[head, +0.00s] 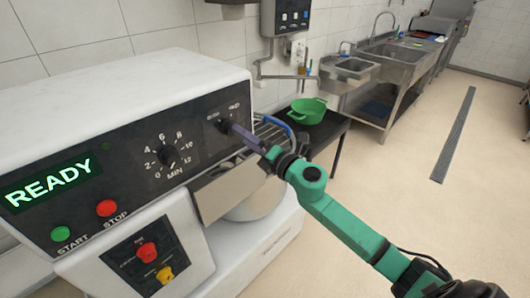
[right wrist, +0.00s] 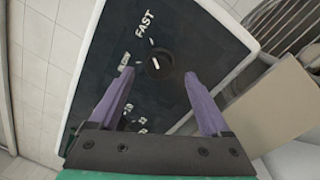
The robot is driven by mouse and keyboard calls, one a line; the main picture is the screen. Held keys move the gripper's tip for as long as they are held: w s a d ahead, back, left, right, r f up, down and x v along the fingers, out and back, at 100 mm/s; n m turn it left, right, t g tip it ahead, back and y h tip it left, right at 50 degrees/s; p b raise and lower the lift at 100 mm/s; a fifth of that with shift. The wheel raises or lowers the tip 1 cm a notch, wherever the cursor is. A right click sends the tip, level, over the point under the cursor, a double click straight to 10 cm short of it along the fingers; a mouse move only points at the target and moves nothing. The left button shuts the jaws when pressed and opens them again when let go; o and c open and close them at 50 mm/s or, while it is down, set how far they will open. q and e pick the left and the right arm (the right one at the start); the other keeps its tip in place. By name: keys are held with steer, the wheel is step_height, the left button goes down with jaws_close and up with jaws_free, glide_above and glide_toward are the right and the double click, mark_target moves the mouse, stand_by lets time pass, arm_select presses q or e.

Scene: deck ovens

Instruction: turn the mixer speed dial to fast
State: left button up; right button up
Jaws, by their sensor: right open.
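The mixer speed dial (head: 224,125) is a small black knob at the right end of the mixer's dark panel, partly hidden by my gripper in the head view. In the right wrist view the dial (right wrist: 159,64) shows a short white mark, with the word FAST above it and another blurred label to its left. My right gripper (right wrist: 158,76) is open, its two purple fingers apart with the dial between and just beyond their tips. I cannot tell whether a finger touches it. In the head view the right gripper (head: 232,127) reaches the panel from the right. My left gripper is out of view.
The mixer panel also has a minute timer dial (head: 168,156), a green READY display (head: 48,184), a green START button (head: 61,233) and a red STOP button (head: 107,208). A green bowl (head: 307,111) stands on a dark table behind my arm.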

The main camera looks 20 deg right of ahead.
steer(key=b+v, duration=0.3)
steer(key=v, duration=0.6)
steer(key=shift+s, duration=0.4)
steer(key=shift+d, duration=0.15)
